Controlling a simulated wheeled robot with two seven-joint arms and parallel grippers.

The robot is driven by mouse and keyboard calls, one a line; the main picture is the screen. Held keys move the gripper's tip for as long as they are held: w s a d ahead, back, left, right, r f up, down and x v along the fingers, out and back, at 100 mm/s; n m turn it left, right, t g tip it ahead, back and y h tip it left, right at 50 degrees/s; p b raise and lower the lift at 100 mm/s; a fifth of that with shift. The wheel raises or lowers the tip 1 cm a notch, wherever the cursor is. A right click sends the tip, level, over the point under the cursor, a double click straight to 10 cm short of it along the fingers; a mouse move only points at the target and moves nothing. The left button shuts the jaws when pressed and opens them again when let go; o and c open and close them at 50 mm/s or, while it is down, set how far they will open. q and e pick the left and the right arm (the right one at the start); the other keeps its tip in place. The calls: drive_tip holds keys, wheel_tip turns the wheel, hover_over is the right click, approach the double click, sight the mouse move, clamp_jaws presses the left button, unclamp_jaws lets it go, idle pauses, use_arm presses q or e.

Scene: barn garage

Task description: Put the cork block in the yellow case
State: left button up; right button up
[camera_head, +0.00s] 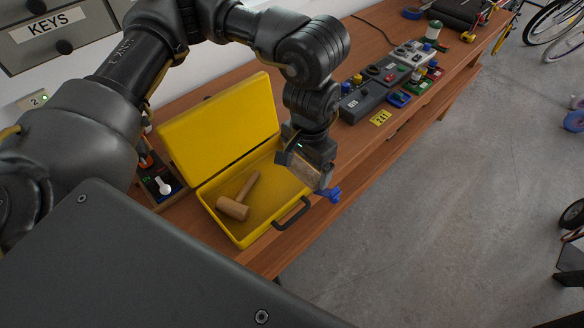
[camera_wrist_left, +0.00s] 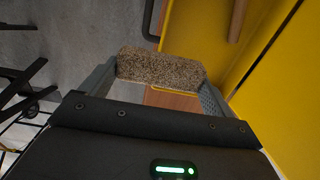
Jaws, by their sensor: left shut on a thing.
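The yellow case (camera_head: 264,203) lies open on the wooden bench, its lid (camera_head: 222,118) raised at the back and its black handle (camera_head: 292,214) toward the front edge. A wooden mallet (camera_head: 236,204) lies inside it. My left gripper (camera_head: 308,171) is over the right side of the case. It is shut on the cork block, a speckled brown block that spans between both fingers in the left wrist view (camera_wrist_left: 160,68). The case also shows there at the right (camera_wrist_left: 254,100). In the head view the block is mostly hidden by the gripper. My right gripper is not in view.
Grey control boxes (camera_head: 364,102) and small coloured parts stand on the bench to the right, by a yellow "241" tag (camera_head: 380,118). A dark tray (camera_head: 160,184) is left of the case. A blue piece (camera_head: 329,193) shows just below the gripper.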

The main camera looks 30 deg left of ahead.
use_arm(q)
drive_tip(key=w+a+f+p, duration=0.1)
drive_tip(key=w+a+f, duration=0.2)
drive_tip(key=w+a+f+p, duration=0.1)
drive_tip(key=w+a+f, duration=0.2)
drive_tip(key=w+f, duration=0.1)
drive_tip(key=shift+a+f+p, duration=0.1)
drive_tip(key=shift+a+p, duration=0.2)
drive_tip(key=shift+w+a+f, duration=0.15)
drive_tip(key=shift+w+f, duration=0.05)
drive_tip(key=shift+f, duration=0.15)
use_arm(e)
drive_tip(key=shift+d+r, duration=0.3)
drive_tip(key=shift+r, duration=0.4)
use_arm(q)
drive_tip(key=shift+w+a+f, duration=0.1)
drive_tip(key=shift+f, duration=0.8)
drive_tip(key=shift+w+a+f, duration=0.1)
drive_tip(key=shift+f, duration=0.8)
drive_tip(key=shift+s, duration=0.1)
drive_tip(key=o, duration=0.7)
drive_tip(key=shift+f, duration=0.1)
wheel_tip(320, 180, up, 12)
drive_tip(key=shift+r+b, duration=0.2)
drive_tip(key=shift+b, duration=0.15)
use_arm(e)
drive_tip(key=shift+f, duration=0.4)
